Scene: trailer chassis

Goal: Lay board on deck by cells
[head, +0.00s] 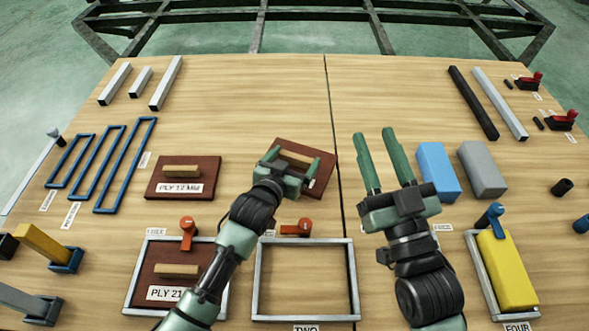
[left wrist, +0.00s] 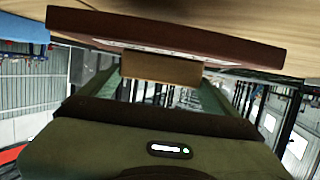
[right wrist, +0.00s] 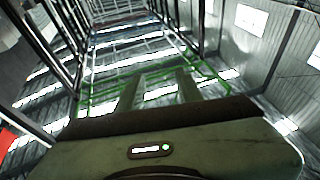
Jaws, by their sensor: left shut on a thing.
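My left gripper (head: 287,173) is shut on the wooden handle (head: 296,158) of a dark red-brown board (head: 318,184), held tilted over the upper middle of the deck. In the left wrist view the handle (left wrist: 160,69) sits between the fingers and the board (left wrist: 165,38) lies across it. A second board, PLY 12 (head: 207,165), lies flat to the left with its own handle. A third board, PLY 21 (head: 150,279), lies inside the left metal frame (head: 128,283), partly behind my left arm. The frame labelled TWO (head: 257,283) is empty. My right gripper (head: 377,160) is open and empty.
A blue block (head: 437,172) and a grey block (head: 482,170) stand right of my right gripper. A yellow block (head: 507,270) fills frame FOUR (head: 476,262). Orange clamps (head: 297,227) sit at the frames' top edges. The upper middle deck is clear.

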